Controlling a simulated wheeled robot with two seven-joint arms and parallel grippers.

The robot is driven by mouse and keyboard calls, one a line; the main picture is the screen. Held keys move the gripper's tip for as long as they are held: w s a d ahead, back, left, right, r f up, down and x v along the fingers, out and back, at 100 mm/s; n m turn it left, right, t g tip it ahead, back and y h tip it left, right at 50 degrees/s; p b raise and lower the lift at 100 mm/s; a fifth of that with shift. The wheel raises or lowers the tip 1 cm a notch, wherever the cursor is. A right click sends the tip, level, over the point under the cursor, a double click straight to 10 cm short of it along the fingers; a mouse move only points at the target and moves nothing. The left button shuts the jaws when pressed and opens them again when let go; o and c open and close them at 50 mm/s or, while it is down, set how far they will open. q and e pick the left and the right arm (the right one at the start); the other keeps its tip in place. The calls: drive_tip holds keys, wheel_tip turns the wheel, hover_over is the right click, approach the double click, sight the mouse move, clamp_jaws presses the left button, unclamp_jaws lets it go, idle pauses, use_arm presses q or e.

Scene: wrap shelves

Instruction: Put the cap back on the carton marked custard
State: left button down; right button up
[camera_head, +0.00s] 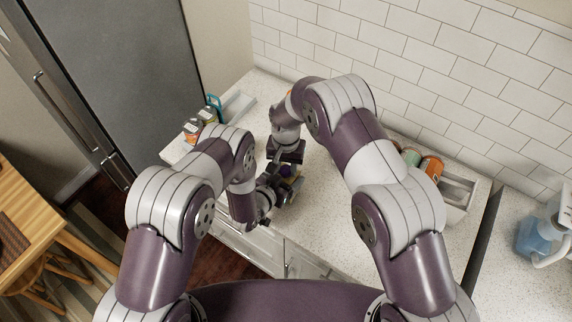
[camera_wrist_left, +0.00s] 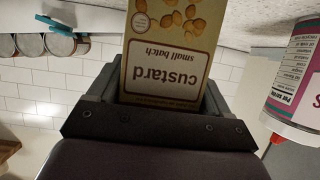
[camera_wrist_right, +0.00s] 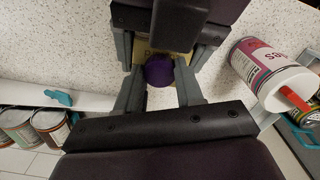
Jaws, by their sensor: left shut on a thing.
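The custard carton (camera_wrist_left: 170,62), cream and brown with nuts on it, appears upside down in the left wrist view. My left gripper (camera_head: 284,184) is shut on it, with a finger on each side. The purple cap (camera_wrist_right: 159,71) shows in the right wrist view in front of the carton's pale top (camera_wrist_right: 142,50). My right gripper (camera_wrist_right: 160,78) has one finger on each side of the cap; I cannot tell whether they press on it. Whether the cap touches the carton is hidden. In the head view my two grippers meet over the counter and mostly hide carton and cap.
Several cans (camera_head: 200,122) stand at the counter's left end beside a teal-handled thing (camera_head: 214,102). A grey bin with an orange can (camera_head: 432,167) is at the right. A pink-labelled container (camera_wrist_right: 268,72) is close by. A blue jug (camera_head: 540,232) stands far right. The counter's middle (camera_head: 325,220) is clear.

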clamp_jaws()
drive_tip(key=o, duration=0.9)
unclamp_jaws()
wheel_tip(320, 180, up, 12)
use_arm(q)
unclamp_jaws()
drive_tip(key=shift+s+a, duration=0.1)
use_arm(e)
drive_tip(key=shift+f, duration=0.1)
